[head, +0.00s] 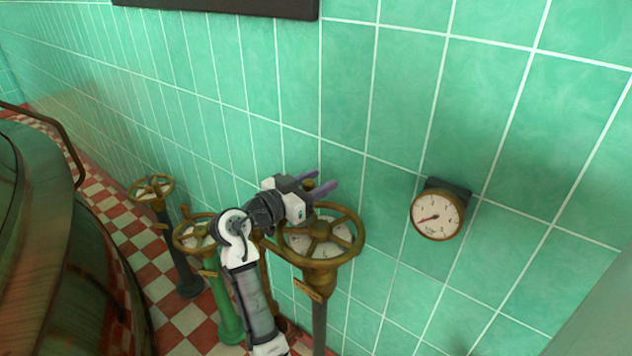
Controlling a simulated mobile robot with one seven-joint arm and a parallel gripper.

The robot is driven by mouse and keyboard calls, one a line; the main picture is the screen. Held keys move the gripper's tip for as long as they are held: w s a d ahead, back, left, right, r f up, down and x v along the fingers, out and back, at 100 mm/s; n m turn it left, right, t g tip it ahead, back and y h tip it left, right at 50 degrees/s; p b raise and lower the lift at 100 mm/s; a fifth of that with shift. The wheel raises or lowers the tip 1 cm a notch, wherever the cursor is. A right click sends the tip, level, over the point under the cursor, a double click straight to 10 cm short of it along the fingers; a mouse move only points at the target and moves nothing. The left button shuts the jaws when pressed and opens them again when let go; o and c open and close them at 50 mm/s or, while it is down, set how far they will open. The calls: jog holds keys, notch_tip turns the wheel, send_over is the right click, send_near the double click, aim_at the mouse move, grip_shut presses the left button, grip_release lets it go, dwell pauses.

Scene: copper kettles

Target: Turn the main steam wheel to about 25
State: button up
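The largest brass handwheel (347,258) stands right of centre on a dark post, with a pale dial under its spokes and a small brass tag (307,289) whose text is too small to read. My gripper (326,179) is over the far rim of this wheel, its two purple fingers apart. A small brass knob (310,185) shows between the fingers; whether they press on it I cannot tell. A round gauge (437,215) with a brass rim is on the wall to the right, its needle pointing to the lower left. Its numbers are not legible.
A smaller brass wheel (190,236) on a green post (228,310) stands left of my arm, and another wheel (152,187) on a dark post is farther back. A big copper kettle (45,270) fills the left side. The green tiled wall (400,90) is close behind.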

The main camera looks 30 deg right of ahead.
grip_shut()
jog(key=shift+a, duration=0.1)
